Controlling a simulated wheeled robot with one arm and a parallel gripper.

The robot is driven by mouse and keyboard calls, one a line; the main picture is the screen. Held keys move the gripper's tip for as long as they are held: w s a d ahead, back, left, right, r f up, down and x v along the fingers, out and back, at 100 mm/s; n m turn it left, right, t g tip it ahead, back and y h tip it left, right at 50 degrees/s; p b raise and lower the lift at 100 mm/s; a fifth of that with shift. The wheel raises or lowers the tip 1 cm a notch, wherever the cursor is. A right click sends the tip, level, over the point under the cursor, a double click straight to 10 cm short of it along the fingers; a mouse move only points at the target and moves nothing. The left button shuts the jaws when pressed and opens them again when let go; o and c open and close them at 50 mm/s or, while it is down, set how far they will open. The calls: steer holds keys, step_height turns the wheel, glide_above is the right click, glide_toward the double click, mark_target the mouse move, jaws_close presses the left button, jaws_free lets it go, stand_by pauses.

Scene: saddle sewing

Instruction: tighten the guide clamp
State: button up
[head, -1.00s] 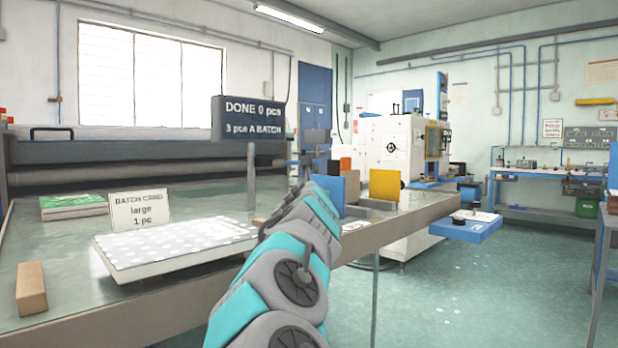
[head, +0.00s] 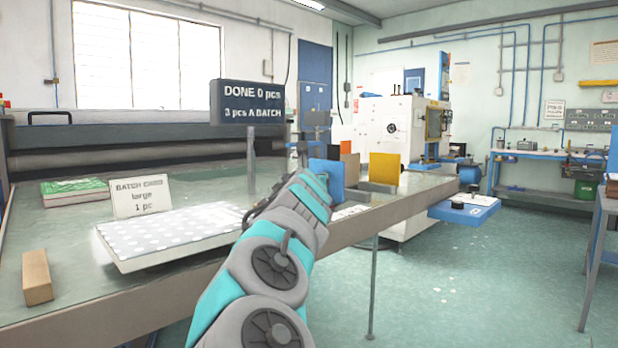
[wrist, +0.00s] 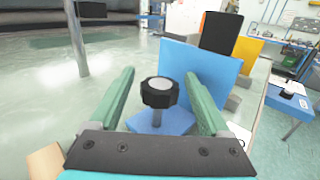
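In the wrist view, a black ribbed knob with a silver top (wrist: 158,91) stands on a blue base (wrist: 163,121), in front of an upright blue plate (wrist: 202,72). This appears to be the guide clamp. My gripper (wrist: 159,76) is open; its two green fingers lie left and right of the knob, with a gap showing on each side. I cannot tell whether the fingertips are level with the knob. In the head view, the blue plate (head: 327,178) stands on the table behind my arm, which hides the knob and my gripper.
A yellow plate (head: 384,168) stands right of the blue one. A sign post (head: 251,160), a batch card (head: 141,197), a dotted sheet stack (head: 170,236) and a wooden block (head: 36,278) stand or lie on the table (head: 90,312). Open floor lies to the right.

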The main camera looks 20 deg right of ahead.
steer(key=shift+s, duration=0.15)
steer(key=shift+b+v, duration=1.15)
steer(key=shift+v, duration=2.7)
steer(key=shift+a+f, duration=0.1)
